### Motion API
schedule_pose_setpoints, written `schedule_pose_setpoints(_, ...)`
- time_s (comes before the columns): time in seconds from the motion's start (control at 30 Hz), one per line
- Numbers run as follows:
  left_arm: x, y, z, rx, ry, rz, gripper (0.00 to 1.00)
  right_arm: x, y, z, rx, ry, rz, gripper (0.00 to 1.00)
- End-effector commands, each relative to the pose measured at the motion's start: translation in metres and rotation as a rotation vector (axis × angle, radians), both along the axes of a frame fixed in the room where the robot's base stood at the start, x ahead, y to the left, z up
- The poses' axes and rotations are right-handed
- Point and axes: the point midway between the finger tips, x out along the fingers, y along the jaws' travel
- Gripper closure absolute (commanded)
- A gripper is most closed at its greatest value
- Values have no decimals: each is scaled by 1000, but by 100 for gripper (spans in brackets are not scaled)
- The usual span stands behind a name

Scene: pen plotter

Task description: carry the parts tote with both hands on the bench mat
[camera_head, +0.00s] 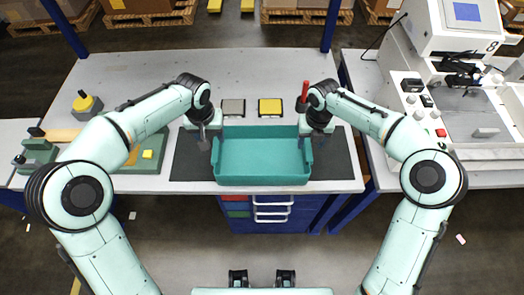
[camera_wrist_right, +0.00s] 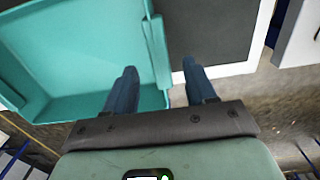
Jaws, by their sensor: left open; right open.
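The teal parts tote (camera_head: 262,181) sits upright on the dark bench mat (camera_head: 338,162), and its visible floor is empty. My left gripper (camera_head: 204,144) is open at the tote's left end. My right gripper (camera_head: 314,137) is open at the right end. In the right wrist view, the open fingers (camera_wrist_right: 160,84) appear either side of the tote's end wall (camera_wrist_right: 157,45), with the tote to the left and the mat (camera_wrist_right: 215,30) to the right. I cannot tell whether either gripper touches the tote.
A grey block (camera_head: 233,108) and a yellow-topped block (camera_head: 270,107) lie behind the tote. A red-handled item (camera_head: 305,92) stands close to my right gripper. A green fixture (camera_head: 148,160) is at left, a white machine (camera_head: 415,100) at right. The bench's back is clear.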

Motion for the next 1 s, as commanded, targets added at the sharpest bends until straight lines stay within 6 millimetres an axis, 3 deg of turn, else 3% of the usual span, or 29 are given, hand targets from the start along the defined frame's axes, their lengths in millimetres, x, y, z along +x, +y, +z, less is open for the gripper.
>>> schedule_pose_setpoints(0.1,0,0,0,0,0,0,44,0,1,25,1,-4,0,44)
schedule_pose_setpoints(0.3,0,0,0,0,0,0,44,0,0,48,1,-1,1,44)
schedule_pose_setpoints(1.0,0,0,0,0,0,0,44,-1,0,52,1,1,1,44)
